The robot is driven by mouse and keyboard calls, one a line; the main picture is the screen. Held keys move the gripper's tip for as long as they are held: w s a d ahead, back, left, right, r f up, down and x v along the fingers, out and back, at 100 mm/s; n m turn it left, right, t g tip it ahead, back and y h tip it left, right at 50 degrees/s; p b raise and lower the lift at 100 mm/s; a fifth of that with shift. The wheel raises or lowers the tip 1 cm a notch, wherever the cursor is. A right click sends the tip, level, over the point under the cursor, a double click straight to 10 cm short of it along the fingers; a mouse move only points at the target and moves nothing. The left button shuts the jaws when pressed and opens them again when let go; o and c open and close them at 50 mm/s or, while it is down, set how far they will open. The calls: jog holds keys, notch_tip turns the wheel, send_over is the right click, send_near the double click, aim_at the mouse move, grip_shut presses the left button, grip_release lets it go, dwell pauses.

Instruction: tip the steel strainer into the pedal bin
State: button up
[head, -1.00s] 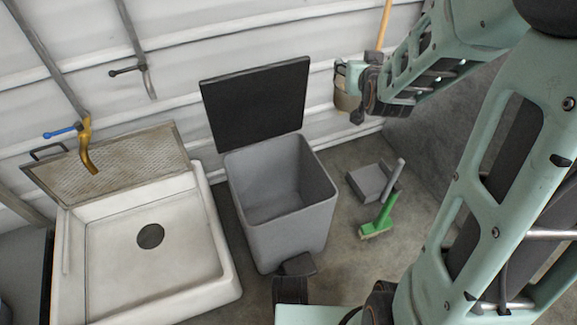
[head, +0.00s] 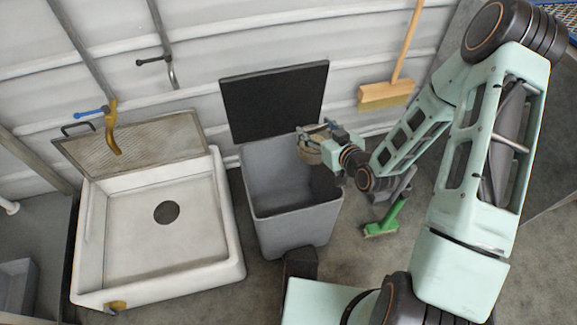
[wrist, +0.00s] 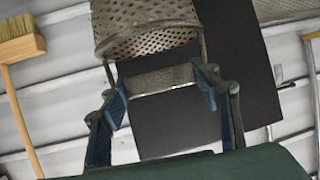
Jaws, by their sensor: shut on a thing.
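The steel strainer (wrist: 146,24) is a perforated metal basket on a frame, seen at the top of the wrist view. My gripper (wrist: 163,88) is shut on the strainer's metal frame between its blue-padded fingers. In the head view my gripper (head: 322,138) holds the strainer (head: 309,150) above the right rear part of the pedal bin's opening. The pedal bin (head: 293,226) is grey and stands open, its dark lid (head: 275,100) raised against the wall. The lid also fills the background of the wrist view (wrist: 262,75). The strainer's contents cannot be seen.
A white sink (head: 236,255) with a perforated rack (head: 150,140) and brass tap (head: 112,135) stands left of the bin. A green brush (head: 385,222) is on the floor to the right. A broom (head: 387,92) leans on the back wall.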

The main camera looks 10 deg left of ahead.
jog(key=s+a+f+n+g+y+p, duration=0.2)
jog(key=s+a+p, duration=0.1)
jog(key=s+a, duration=0.55)
jog(key=s+a+f+n+g+y+p, duration=0.1)
jog(key=s+a+n+g+p, duration=0.15)
jog(key=s+a, duration=0.55)
jog(key=w+d+f+m+g+y+b, duration=0.2)
jog(key=w+d+f+m+y+b, duration=0.4)
jog(key=m+b, duration=0.9)
jog(key=shift+w+d+f+m+y, duration=0.25)
jog(key=shift+w+d+m+y, duration=0.1)
jog(key=shift+w+m+y, duration=0.7)
jog(key=shift+g, duration=0.35)
